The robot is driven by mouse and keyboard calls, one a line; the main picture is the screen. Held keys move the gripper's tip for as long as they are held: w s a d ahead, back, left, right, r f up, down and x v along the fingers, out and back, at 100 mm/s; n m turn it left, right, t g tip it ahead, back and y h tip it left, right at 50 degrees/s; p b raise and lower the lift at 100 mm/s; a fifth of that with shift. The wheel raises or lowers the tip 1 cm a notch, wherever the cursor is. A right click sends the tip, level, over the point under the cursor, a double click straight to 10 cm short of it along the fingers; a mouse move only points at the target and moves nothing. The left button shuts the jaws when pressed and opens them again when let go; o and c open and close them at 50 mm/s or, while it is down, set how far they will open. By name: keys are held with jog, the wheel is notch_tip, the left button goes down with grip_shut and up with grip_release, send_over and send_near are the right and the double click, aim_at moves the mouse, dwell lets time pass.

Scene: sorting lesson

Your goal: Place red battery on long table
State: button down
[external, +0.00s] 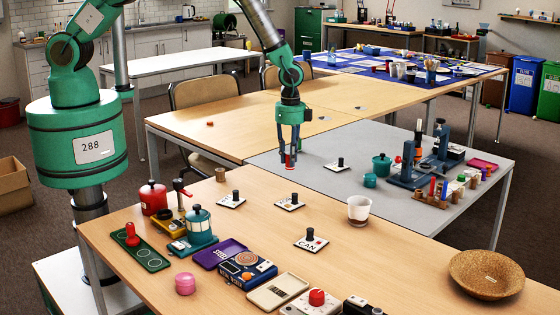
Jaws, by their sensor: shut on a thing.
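My gripper (289,163) points down in the middle of the external view. Its fingers are shut on a small red battery (289,158), which shows between the fingertips with a pale lower end. The battery seems to be held above the grey tabletop (300,180), near its left edge, but the exact height is hard to tell. Several tables are in view: a wooden one in front (400,275), a wooden one in the middle (215,135), and a blue-covered one at the back (370,62). I cannot tell which is the long table.
The front table holds a white cup (360,209), a cork bowl (486,274), signs with black knobs and several devices. A small red thing (210,124) lies on the mostly bare middle table.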

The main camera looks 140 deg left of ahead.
jog(key=shift+w, duration=0.1)
jog(key=w+d+r+b, duration=0.1)
jog(key=w+d+r, duration=0.1)
jog(key=w+d, duration=0.8)
jog(key=w+d+r+b, duration=0.1)
jog(key=w+d, duration=0.2)
jog(key=d, duration=1.4)
jog(key=d+r+b, duration=0.2)
jog(key=d, duration=2.4)
jog(key=shift+w+d+r, duration=0.25)
jog(key=shift+w+r, duration=0.05)
jog(key=shift+r, duration=0.1)
